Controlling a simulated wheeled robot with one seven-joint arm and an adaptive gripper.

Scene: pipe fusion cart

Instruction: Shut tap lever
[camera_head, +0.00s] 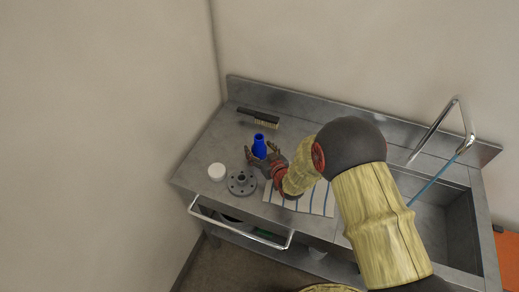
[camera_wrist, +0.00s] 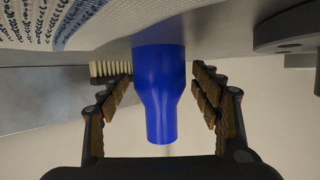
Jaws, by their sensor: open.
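The metal tap (camera_head: 436,128) stands at the right end of the steel counter, its bent spout over the sink. A thin blue streak (camera_head: 430,182), which looks like running water, slopes from the spout end toward the basin. I cannot make out the tap lever. My gripper (camera_head: 261,152) is far to the left of the tap. It is open, with its fingers on either side of a blue bottle-shaped piece (camera_head: 259,146). In the wrist view the blue piece (camera_wrist: 160,90) stands between the spread fingers (camera_wrist: 164,75), with gaps on both sides.
A brush (camera_head: 260,117) lies behind the blue piece. A white round lid (camera_head: 217,171) and a grey flange (camera_head: 241,182) are to the left. A striped cloth (camera_head: 312,200) lies under my arm. The sink (camera_head: 448,225) is at the right, and a drawer handle (camera_head: 240,228) juts out in front.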

